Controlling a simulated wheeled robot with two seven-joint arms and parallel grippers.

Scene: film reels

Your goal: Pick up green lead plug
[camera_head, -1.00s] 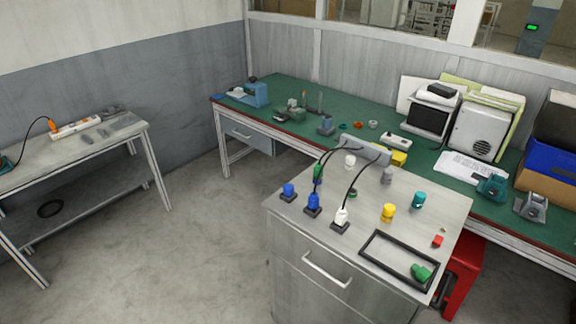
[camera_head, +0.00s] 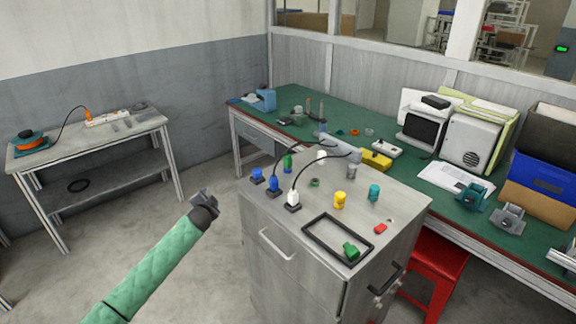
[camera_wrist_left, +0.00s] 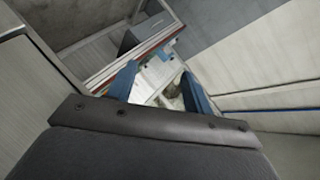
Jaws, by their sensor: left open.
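A green plug (camera_head: 351,250) lies inside a black rectangular frame (camera_head: 316,246) on the grey cabinet top. Another green plug (camera_head: 287,161) stands at the back of the same top, behind a blue plug (camera_head: 273,184) and a white plug (camera_head: 293,199) with black cables. I cannot tell for sure which green one is the lead plug. My left gripper (camera_head: 205,196) is left of the cabinet, over the floor, apart from all the plugs. In the left wrist view its blue fingers (camera_wrist_left: 160,88) are apart with nothing held between them. My right gripper does not show.
The cabinet top (camera_head: 395,203) also holds another blue plug (camera_head: 257,176), a yellow piece (camera_head: 340,200), a teal piece (camera_head: 374,192) and a red block (camera_head: 380,229). A long green bench (camera_head: 295,137) runs behind. A red stool (camera_head: 437,265) stands at right.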

